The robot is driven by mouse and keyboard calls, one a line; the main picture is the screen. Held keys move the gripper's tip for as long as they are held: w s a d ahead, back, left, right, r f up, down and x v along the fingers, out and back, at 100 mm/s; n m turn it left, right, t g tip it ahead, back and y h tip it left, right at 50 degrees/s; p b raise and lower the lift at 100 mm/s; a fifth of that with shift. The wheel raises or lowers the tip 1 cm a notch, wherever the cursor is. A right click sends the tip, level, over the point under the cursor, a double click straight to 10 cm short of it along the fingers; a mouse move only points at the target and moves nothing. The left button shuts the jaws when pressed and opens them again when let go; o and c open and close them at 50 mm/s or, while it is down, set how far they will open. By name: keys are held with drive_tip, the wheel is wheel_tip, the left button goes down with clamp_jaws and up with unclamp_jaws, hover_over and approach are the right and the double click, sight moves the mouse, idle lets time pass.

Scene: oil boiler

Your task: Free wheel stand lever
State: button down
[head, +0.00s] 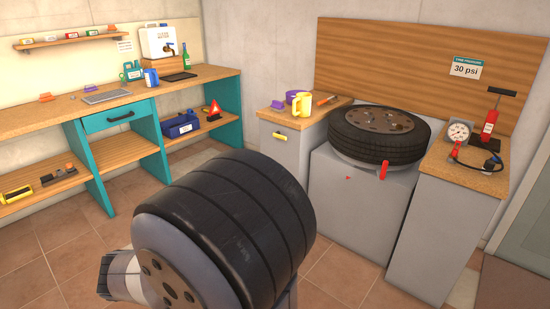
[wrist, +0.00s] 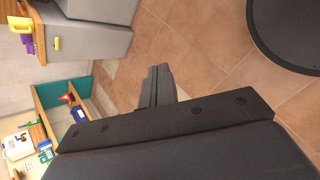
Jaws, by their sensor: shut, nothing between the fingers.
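The wheel (head: 380,133), a black tire with a brown-grey hub, lies flat on the grey wheel stand (head: 362,205) at the back right. A red lever (head: 385,170) hangs at the stand's front edge, below the tire. A tiny red mark shows on the stand's front face. My gripper (wrist: 157,70) is shut and empty in the wrist view. It is over the tiled floor, apart from the stand. The lever does not show in the wrist view. I cannot make out my gripper in the head view.
A dark ribbed drum (head: 235,220) blocks the head view's front. A drawer cabinet (head: 283,150) with a yellow mug (head: 301,104) is left of the stand. A side cabinet (head: 430,235) with a gauge (head: 459,131) and red pump (head: 490,120) is right. A teal workbench (head: 150,125) stands left.

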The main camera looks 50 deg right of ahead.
drive_tip(key=w+a+f+n+t+h+b, duration=0.2)
drive_tip(key=w+f+n+t+b, duration=0.15)
drive_tip(key=w+f+b, duration=0.35)
drive_tip(key=w+a+f+n+t+h+b, duration=0.25)
drive_tip(key=w+f+n, duration=0.25)
drive_tip(key=w, duration=0.5)
drive_tip(key=w+a+f+n+t+h+b, duration=0.2)
drive_tip(key=w+f+n+t+b, duration=0.15)
drive_tip(key=w+f+n, duration=0.35)
drive_tip(key=w+a+f+n+t+y+b, duration=0.3)
drive_tip(key=w+a+f+t, duration=0.3)
drive_tip(key=a, duration=0.3)
drive_tip(key=shift+w+f+n+t+b, duration=0.35)
drive_tip(key=shift+w+f+n+b, duration=0.2)
drive_tip(key=shift+n+b, duration=0.15)
drive_tip(key=shift+d, duration=0.1)
